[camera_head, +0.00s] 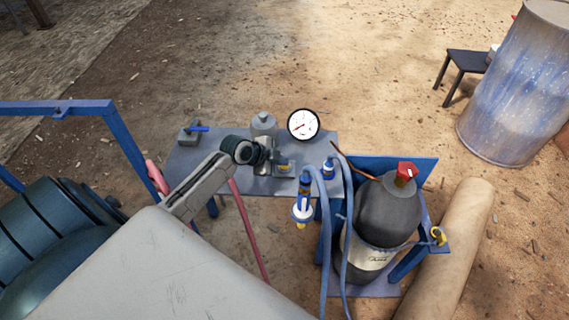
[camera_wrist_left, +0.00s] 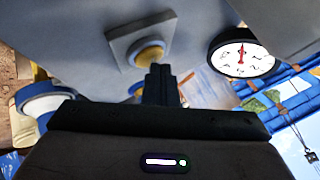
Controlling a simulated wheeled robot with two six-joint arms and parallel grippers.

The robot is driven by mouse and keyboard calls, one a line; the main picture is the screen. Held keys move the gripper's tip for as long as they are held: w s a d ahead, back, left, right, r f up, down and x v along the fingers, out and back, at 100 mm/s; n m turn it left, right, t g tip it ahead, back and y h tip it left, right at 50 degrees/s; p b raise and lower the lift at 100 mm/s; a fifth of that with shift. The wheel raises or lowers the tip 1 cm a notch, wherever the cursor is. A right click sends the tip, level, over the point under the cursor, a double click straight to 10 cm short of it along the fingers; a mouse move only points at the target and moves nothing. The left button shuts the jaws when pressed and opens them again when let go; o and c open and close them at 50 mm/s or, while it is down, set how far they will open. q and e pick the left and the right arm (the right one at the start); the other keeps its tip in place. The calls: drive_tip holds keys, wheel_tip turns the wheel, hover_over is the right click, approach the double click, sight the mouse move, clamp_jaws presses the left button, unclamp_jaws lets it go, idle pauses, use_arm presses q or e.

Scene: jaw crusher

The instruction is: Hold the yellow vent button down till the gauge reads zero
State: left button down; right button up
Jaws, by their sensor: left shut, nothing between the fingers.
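The yellow vent button (camera_wrist_left: 150,55) sits in a square grey housing in the left wrist view. In the head view, a small yellow patch (camera_head: 284,167) by my gripper appears to be the same button. My left gripper (camera_wrist_left: 160,72) is shut and empty, its fingertips close to the button's edge; I cannot tell whether they touch it. In the head view my left gripper (camera_head: 274,160) is over the table. The round white gauge (camera_head: 303,124) has a red needle pointing lower left; its numbers are too small to read. The gauge also shows in the left wrist view (camera_wrist_left: 242,57). My right gripper is out of view.
The grey table (camera_head: 318,143) carries a grey canister (camera_head: 263,122) and a small block with a blue handle (camera_head: 192,131). Blue hoses and a dark gas cylinder (camera_head: 386,212) stand at its right. A blue-white drum (camera_head: 518,85) is at the far right.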

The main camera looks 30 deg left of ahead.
sight(281, 167)
use_arm(q)
drive_tip(key=shift+r+p, duration=0.75)
drive_tip(key=shift+r, duration=0.25)
wheel_tip(281, 167, up, 5)
drive_tip(key=p, duration=0.4)
idle(0.4)
